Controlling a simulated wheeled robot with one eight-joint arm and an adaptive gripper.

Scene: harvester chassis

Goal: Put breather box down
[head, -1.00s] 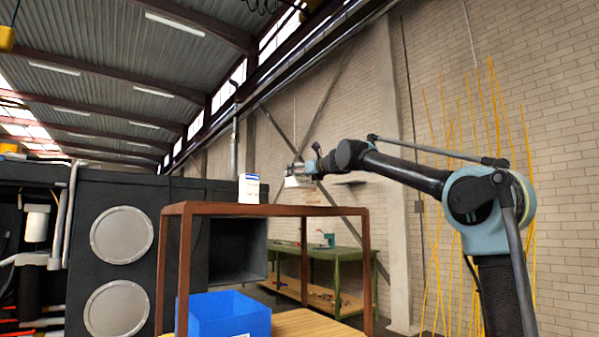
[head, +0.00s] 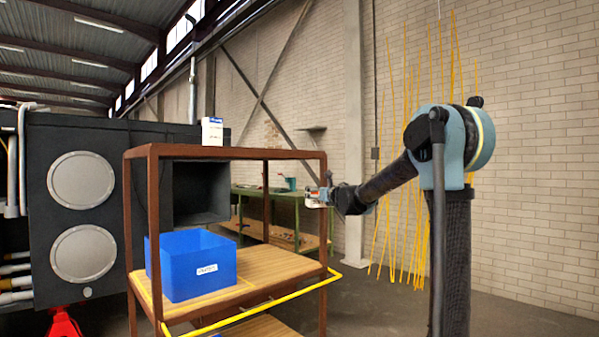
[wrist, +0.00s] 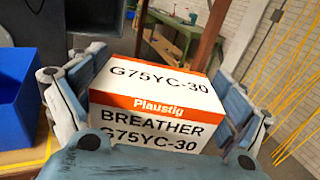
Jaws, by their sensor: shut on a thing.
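The breather box (wrist: 155,95) is white with an orange band and black lettering, and fills the middle of the wrist view. My gripper (wrist: 158,108) is shut on it, with a finger on each side. In the head view my gripper (head: 316,196) is small, at the right post of the brown trolley (head: 230,153), above the level of its wooden shelf (head: 272,266). The box is hard to make out there, as a small pale and orange patch.
A blue bin (head: 192,266) with a label stands on the left of the trolley shelf; the shelf's right part is bare. A white box (head: 212,131) stands on the trolley top. A yellow rail (head: 255,310) runs along the front. A green workbench (head: 283,194) stands behind.

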